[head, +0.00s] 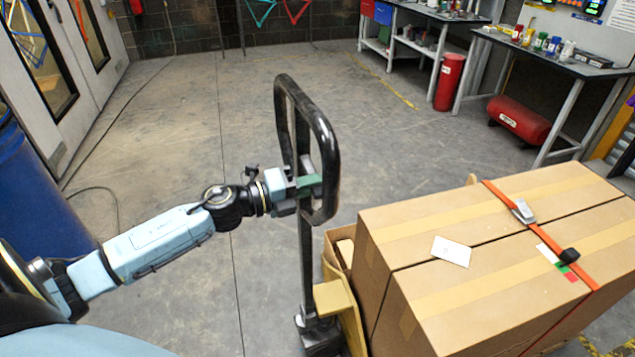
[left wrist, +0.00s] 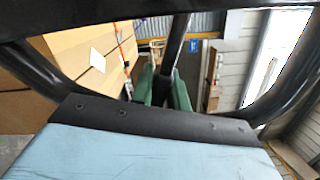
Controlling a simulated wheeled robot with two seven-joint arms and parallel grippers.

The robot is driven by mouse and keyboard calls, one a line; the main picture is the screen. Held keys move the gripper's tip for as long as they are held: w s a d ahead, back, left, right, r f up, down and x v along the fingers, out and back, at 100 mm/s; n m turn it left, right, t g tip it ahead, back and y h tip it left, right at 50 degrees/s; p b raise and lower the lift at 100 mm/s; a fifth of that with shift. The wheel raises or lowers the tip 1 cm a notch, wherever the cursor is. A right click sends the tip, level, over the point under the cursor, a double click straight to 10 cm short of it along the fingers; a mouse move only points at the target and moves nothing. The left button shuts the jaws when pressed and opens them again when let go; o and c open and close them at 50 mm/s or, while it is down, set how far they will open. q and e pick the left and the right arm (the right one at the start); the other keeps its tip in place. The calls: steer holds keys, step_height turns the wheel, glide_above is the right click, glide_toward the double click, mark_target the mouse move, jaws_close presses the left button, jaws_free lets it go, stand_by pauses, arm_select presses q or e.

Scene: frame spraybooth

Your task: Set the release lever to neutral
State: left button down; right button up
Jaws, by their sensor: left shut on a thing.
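The pallet truck's black loop handle (head: 327,135) stands upright in the middle of the head view, on a dark shaft (head: 306,255). My left gripper (head: 310,185) reaches into the loop from the left. In the left wrist view its green fingertips (left wrist: 166,92) are closed around a dark bar (left wrist: 176,48) inside the loop, which seems to be the release lever. The fingers and loop hide most of the lever in the head view, so its exact position cannot be told. My right gripper is in neither view.
Large cardboard boxes (head: 480,260) with an orange strap (head: 545,235) are loaded on the yellow truck (head: 338,305) at the right. A blue drum (head: 35,190) stands at the left. Workbenches (head: 560,62) and a red cylinder (head: 449,82) are at the back right. The floor behind the handle is clear.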

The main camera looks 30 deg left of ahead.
arm_select(q)
steer(key=shift+r, duration=0.1)
steer(key=r+n+p, duration=0.1)
steer(key=n+p, duration=0.1)
steer(key=p, duration=0.2)
steer(key=shift+s+d+r, duration=0.1)
steer(key=shift+r, duration=0.3)
steer(key=shift+r+n+p, duration=0.15)
steer(key=shift+n+p, duration=0.6)
steer(key=shift+n, duration=0.05)
steer(key=c, duration=1.4)
jaws_free()
steer(key=shift+o, duration=0.2)
steer(key=b+v, duration=0.1)
steer(key=v, duration=1.2)
steer(key=shift+s, duration=0.2)
